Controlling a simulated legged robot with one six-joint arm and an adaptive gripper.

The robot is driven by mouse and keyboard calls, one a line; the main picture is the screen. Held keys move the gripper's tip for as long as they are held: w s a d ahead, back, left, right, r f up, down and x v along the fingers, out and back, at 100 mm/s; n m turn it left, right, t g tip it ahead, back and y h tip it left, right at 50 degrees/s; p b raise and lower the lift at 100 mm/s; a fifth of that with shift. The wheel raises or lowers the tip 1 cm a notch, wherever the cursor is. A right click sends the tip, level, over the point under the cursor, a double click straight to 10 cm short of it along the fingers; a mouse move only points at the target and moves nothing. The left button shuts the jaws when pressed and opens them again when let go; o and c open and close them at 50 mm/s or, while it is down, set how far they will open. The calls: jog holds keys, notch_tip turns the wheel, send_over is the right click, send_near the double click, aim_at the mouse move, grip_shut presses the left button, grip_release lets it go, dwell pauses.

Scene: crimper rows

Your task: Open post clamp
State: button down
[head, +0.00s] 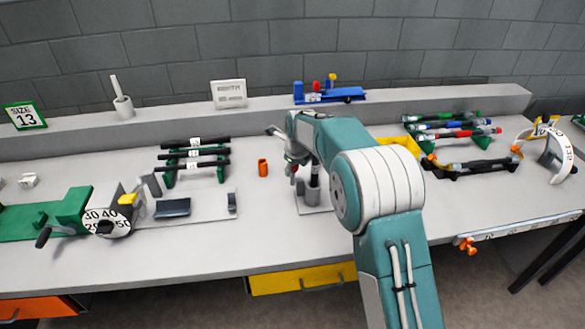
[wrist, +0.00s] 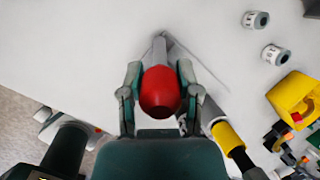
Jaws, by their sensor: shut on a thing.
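The post clamp shows in the head view as a grey upright post (head: 313,188) on a small grey base plate (head: 316,209), partly hidden by my arm. A red knob (wrist: 160,91) on a grey lever (wrist: 159,49) fills the space between my fingers in the wrist view. My gripper (wrist: 159,76) is shut on this knob, with a finger on each side. In the head view my gripper (head: 293,163) is small and beside the post, at its upper left. Whether the lever is open or closed is hard to tell.
Black bars lie on a green rack (head: 169,180) further left. Coloured tools (head: 455,130) lie on the right behind my arm. A blue tool (head: 330,96) sits on the back ledge. The bench front is mostly clear.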

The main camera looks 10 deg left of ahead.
jog(key=shift+w+r, duration=0.1)
jog(key=shift+c, duration=1.5)
grip_release()
jog(key=v, duration=1.1)
jog(key=shift+r, duration=0.35)
jog(key=s+d+r+n+t, duration=0.1)
jog(key=s+d+r+n, duration=0.45)
jog(key=s+d, duration=0.2)
jog(key=s+d+r+n, duration=0.5)
jog(key=s+d+n, duration=0.15)
jog(key=s, duration=0.25)
jog(key=s+d+f+n, duration=0.2)
jog(key=s+n, duration=0.2)
jog(key=s, duration=0.3)
jog(key=s+d+f+n+h, duration=0.1)
jog(key=s+d+n, duration=0.2)
jog(key=s, duration=0.4)
jog(key=s+d+f+n+t, duration=0.1)
jog(key=s+d+f+n, duration=0.1)
jog(key=s, duration=0.5)
jog(key=d+n, duration=0.1)
jog(key=n, duration=0.1)
jog(key=shift+d+f+n+h, duration=0.15)
jog(key=shift+f+n+h, duration=0.15)
jog(key=shift+h, duration=0.1)
